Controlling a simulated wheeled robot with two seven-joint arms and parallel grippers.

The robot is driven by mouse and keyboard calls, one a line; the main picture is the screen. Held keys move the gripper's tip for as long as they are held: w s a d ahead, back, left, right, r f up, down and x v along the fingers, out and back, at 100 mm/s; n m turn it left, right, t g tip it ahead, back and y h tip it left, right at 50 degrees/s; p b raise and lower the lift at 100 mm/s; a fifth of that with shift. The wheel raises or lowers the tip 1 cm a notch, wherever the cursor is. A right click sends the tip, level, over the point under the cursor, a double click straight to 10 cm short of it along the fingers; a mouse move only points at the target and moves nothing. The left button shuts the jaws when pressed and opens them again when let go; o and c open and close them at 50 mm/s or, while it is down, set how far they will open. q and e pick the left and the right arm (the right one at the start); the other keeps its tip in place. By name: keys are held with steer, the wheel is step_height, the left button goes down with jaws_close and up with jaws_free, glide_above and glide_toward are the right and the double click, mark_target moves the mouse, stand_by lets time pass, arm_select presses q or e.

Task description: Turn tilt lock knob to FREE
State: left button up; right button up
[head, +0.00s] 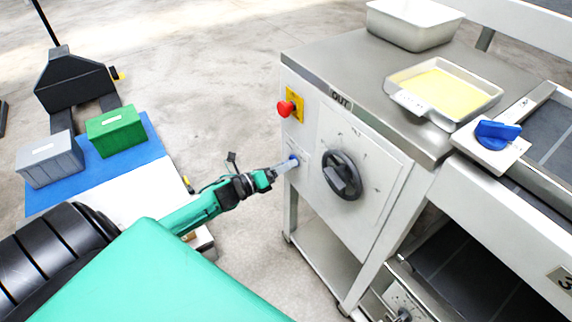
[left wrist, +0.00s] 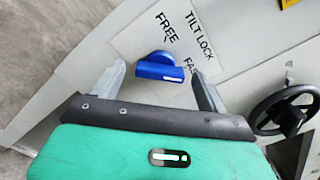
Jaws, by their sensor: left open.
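The tilt lock knob (left wrist: 160,68) is a blue knob with a raised bar, on a white label plate (left wrist: 150,33) reading TILT LOCK. FREE is printed above its left side, and a partly hidden word starting "FA" is at its right. The bar lies roughly sideways in the left wrist view, its long end toward the right. In the head view the knob (head: 293,158) is small, on the machine's left panel. My left gripper (head: 286,165) is at this panel, open, with a finger on either side of the knob and gaps visible. My right gripper is not in view.
Right of the knob is a black handwheel (head: 342,175), also in the left wrist view (left wrist: 287,110). A red emergency button (head: 286,108) sits above. The steel top holds a tray of yellow dough (head: 408,102) and an empty pan (head: 400,38).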

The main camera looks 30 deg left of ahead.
arm_select(q)
steer(key=shift+x, duration=0.75)
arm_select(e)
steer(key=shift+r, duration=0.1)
arm_select(q)
steer(key=c, duration=1)
